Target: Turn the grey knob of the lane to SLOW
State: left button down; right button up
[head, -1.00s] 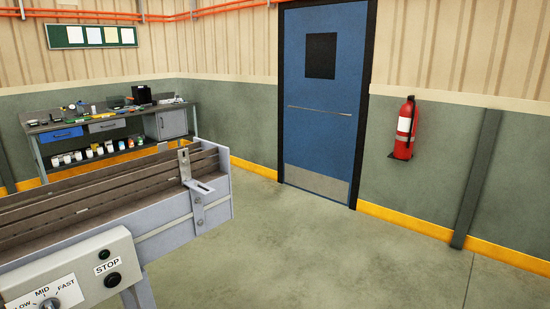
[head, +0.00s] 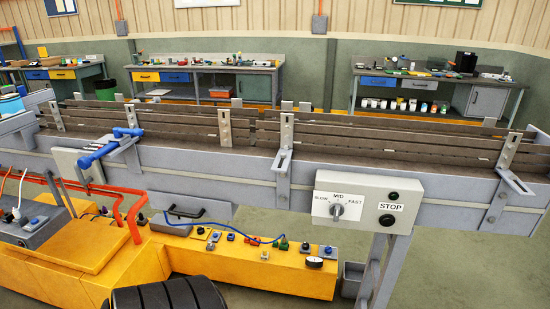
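The grey knob (head: 337,212) sits on the white dial plate of a pale control box (head: 366,181) fixed to the front side of the lane (head: 250,178). The labels SLOW, MID and FAST run from left to right around the knob. Its pointer seems to face up near MID, but it is too small to be sure. A black button sits beside the STOP label (head: 390,207) on the right of the box. Neither of my grippers is in view.
A yellow machine (head: 285,270) with a blue cable and small knobs stands low in front of the lane at left. A lane leg (head: 385,270) stands below the box. A blue handle (head: 105,150) sticks out at left. Floor (head: 470,270) is clear at right.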

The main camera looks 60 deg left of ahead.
aim_at(337, 211)
jog(key=u, duration=1.8)
